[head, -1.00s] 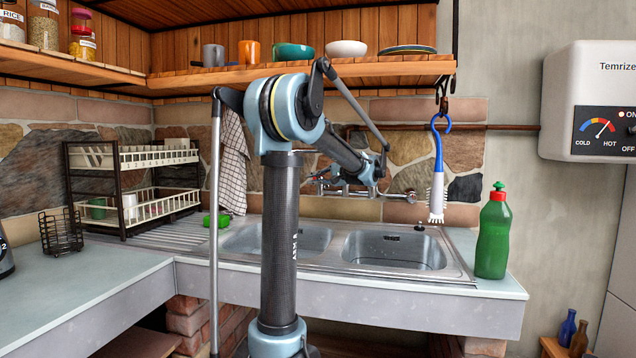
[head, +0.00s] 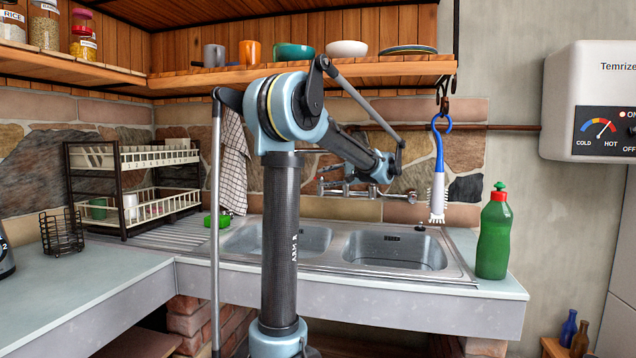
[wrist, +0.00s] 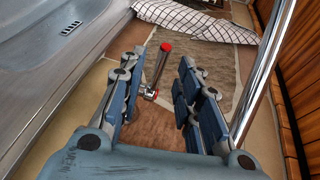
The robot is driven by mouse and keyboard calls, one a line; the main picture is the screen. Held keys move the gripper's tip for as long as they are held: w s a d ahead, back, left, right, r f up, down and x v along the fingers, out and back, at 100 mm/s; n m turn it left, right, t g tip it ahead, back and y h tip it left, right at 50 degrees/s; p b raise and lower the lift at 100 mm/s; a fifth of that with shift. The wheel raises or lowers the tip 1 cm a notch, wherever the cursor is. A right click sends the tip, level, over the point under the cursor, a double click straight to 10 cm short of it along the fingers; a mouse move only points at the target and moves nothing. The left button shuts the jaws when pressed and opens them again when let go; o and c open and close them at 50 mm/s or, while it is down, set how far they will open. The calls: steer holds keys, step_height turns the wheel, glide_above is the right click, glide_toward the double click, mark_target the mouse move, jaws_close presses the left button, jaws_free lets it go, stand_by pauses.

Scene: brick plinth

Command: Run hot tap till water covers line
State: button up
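A chrome tap lever with a red cap (wrist: 158,68) stands out from the wall fitting in the wrist view. My gripper (wrist: 161,60) is open, its two blue fingers on either side of the lever with gaps visible; I cannot tell how deep the lever sits between them. In the head view the chrome wall tap (head: 340,190) is partly hidden by my arm, and my fingers are hard to make out there. The sink's right basin (head: 395,250) and left basin (head: 318,240) show no clear water.
A blue-handled brush (head: 438,175) hangs from a hook right of the tap. A green bottle (head: 493,240) stands right of the sink. A checked towel (head: 233,160) hangs at left, near a dish rack (head: 125,190). A chrome pipe (wrist: 265,65) runs close beside the right finger.

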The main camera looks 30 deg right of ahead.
steer(key=v, duration=0.6)
steer(key=shift+s, duration=0.2)
stand_by(1.3)
